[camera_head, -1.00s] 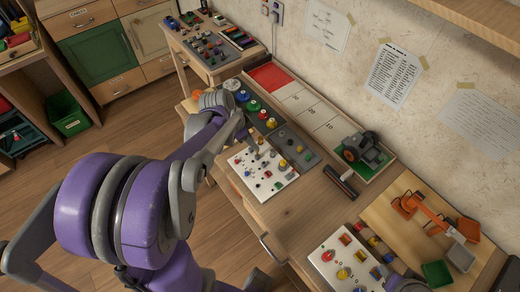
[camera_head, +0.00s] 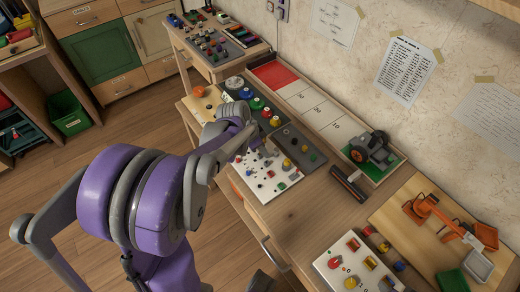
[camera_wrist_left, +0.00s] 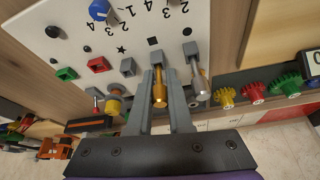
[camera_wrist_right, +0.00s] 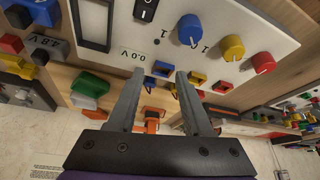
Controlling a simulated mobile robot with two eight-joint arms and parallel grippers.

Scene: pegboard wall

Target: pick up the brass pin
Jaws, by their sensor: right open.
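A brass pin (camera_wrist_left: 160,92) stands out from a white panel (camera_wrist_left: 110,25) in the left wrist view. My left gripper (camera_wrist_left: 159,80) has one finger on each side of it, with very narrow gaps; I cannot tell whether they touch it. In the head view my left gripper (camera_head: 258,146) is over the white panel (camera_head: 263,184), and the pin cannot be made out. My right gripper (camera_wrist_right: 163,78) is open and empty, facing another white panel (camera_wrist_right: 220,25).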

